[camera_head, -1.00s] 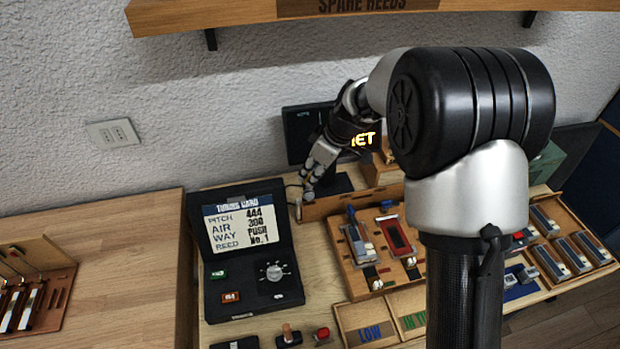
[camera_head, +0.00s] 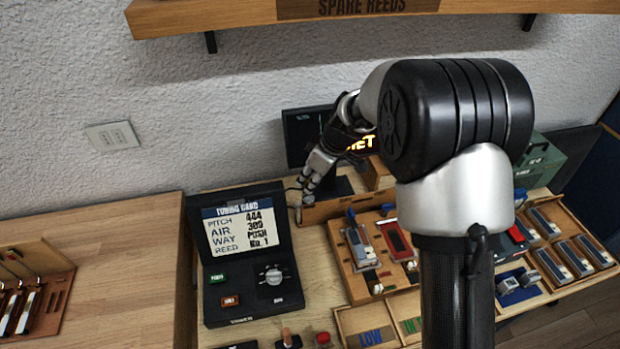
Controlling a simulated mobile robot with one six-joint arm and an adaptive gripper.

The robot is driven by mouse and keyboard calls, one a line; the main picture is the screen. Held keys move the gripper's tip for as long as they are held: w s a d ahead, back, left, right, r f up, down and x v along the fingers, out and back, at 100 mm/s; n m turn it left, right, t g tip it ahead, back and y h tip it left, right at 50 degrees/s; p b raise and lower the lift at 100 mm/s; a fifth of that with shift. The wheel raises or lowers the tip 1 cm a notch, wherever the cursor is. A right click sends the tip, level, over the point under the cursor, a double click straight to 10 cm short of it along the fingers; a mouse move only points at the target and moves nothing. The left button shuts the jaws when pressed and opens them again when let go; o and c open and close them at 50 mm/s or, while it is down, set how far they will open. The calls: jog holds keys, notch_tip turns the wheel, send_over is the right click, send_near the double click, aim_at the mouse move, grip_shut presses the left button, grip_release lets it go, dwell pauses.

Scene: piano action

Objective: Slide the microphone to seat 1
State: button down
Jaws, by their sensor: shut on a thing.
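My gripper (camera_head: 303,190) is at the back of the wooden bench, to the right of the tuning card box. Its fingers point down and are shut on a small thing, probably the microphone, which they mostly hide. A small pale upright piece shows just below the fingertips, at the left end of a low wooden rail (camera_head: 340,209). I cannot tell whether this piece is part of the microphone. Seat 1 cannot be made out, and no seat number is readable.
The tuning card box (camera_head: 245,260) stands open at the left. A dark display (camera_head: 300,130) stands behind my gripper. The reed board (camera_head: 358,282) lies to the right, partly behind my arm. A shelf (camera_head: 230,14) overhangs the back. The bench at left (camera_head: 120,260) has clear room.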

dwell(0.3)
jog(key=w+d+b, duration=0.2)
jog(key=w+d, duration=0.1)
jog(key=d, duration=0.7)
jog(key=shift+b, duration=0.35)
jog(key=c, duration=1.7)
grip_release()
jog(key=v, duration=1.2)
jog(key=shift+s+d, duration=0.1)
jog(key=shift+d, duration=0.05)
